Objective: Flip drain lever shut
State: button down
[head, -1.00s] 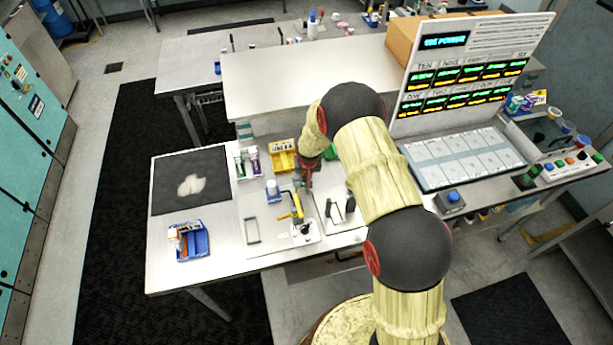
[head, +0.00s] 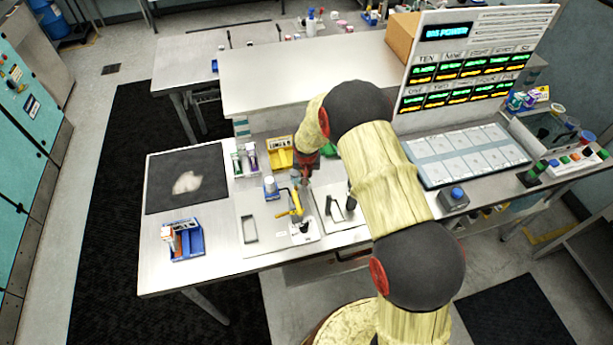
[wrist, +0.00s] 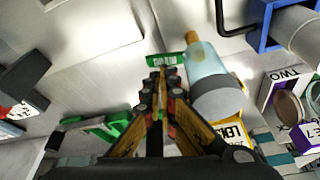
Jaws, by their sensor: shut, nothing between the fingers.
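A yellow lever-like part (head: 295,208) stands on a pale plate (head: 262,230) in the middle of the bench in the head view; which part is the drain lever I cannot tell for sure. My gripper (wrist: 165,75) is shut and empty, its fingertips beside a small green label (wrist: 166,61) in the wrist view. Just right of the fingers is a grey-blue cylinder (wrist: 208,75) with an orange tip (wrist: 194,48). Contact between fingers and cylinder cannot be told. In the head view my arm and wrist partly cover the area behind the yellow part.
A yellow bin (head: 279,152) stands behind the plate. A blue tray (head: 186,243) and a dark mat (head: 160,195) lie to the left. A second plate with black handles (head: 336,208) is to the right. A green-handled item (wrist: 95,127) shows in the wrist view.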

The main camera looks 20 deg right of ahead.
jog(key=shift+s+f+m+b, duration=0.25)
jog(key=shift+m+b, duration=0.15)
jog(key=shift+b, duration=1.15)
jog(key=m+b, duration=0.1)
jog(key=b, duration=0.1)
jog(key=shift+s+d+h+b, duration=0.1)
jog(key=shift+s+h+b, duration=0.05)
jog(key=shift+h+b, duration=0.15)
jog(key=m+b, duration=0.1)
jog(key=b, duration=0.1)
jog(key=s+m+b, duration=0.1)
jog(key=b, duration=0.2)
jog(key=shift+d+g+h, duration=0.1)
jog(key=shift+g+h, duration=0.2)
jog(key=m+b, duration=0.1)
jog(key=b, duration=0.1)
jog(key=s+m+b, duration=0.1)
jog(key=m+b, duration=0.1)
jog(key=shift+s+g+h+b, duration=0.25)
jog(key=shift+g+h+b, duration=0.05)
jog(key=shift+b, duration=0.05)
jog(key=m+b, duration=0.1)
jog(key=s+m+b, duration=0.1)
jog(key=shift+s+a+r+m+g, duration=0.1)
jog(key=shift+a+r+m+g, duration=0.1)
jog(key=shift+m+g, duration=0.15)
